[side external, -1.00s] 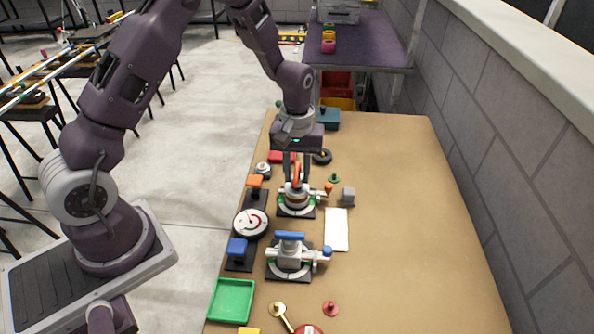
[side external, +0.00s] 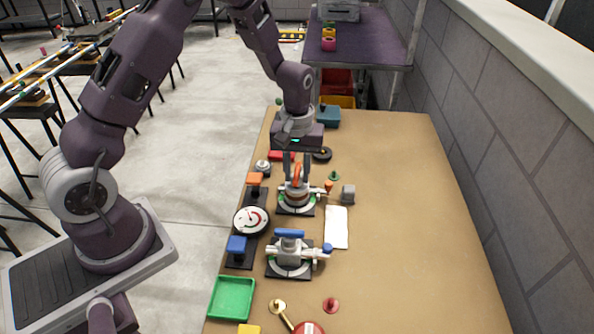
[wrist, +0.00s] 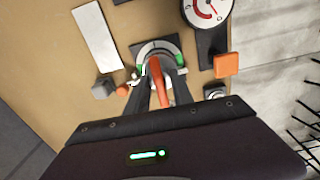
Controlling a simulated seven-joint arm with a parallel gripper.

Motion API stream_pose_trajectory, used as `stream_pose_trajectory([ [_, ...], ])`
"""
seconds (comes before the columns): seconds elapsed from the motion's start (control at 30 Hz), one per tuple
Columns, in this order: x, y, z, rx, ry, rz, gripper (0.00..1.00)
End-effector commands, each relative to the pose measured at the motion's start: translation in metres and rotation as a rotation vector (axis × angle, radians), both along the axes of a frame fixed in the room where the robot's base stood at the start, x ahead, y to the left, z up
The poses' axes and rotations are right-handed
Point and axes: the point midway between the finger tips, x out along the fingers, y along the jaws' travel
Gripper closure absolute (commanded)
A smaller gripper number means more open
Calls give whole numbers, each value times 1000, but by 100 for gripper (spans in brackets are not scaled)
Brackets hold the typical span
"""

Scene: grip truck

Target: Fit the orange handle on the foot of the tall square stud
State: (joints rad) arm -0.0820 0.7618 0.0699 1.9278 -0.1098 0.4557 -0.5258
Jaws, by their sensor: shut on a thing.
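The orange handle (side external: 297,174) is between my gripper's fingers, directly above the nearer-to-back fixture with a round green-and-white dial base (side external: 296,208). My gripper (side external: 296,180) points down and is shut on the handle. In the wrist view the handle (wrist: 157,78) runs lengthwise between the two fingers, above the dial base (wrist: 157,48). The tall square stud is hidden under the handle and fingers, so I cannot tell whether the handle touches it.
A similar fixture with a blue handle (side external: 289,233) stands in front. A round gauge (side external: 251,221) and an orange block (side external: 255,179) are at left. A grey cube (side external: 348,192) and white card (side external: 336,227) lie at right. The table's right side is clear.

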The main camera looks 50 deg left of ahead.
Motion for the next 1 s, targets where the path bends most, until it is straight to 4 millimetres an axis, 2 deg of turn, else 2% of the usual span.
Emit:
stream_pose_trajectory([
  [0.33, 0, 0, -4, 0, 0, 0, 100],
  [0.37, 0, 0, -4, 0, 0, 0, 66],
  [0.47, 0, 0, -4, 0, 0, 0, 47],
  [0.67, 0, 0, -4, 0, 0, 0, 47],
  [0.7, 0, 0, -4, 0, 0, 0, 45],
  [0.77, 0, 0, -4, 0, 0, 0, 33],
  [1.0, 0, 0, -4, 0, 0, 0, 32],
])
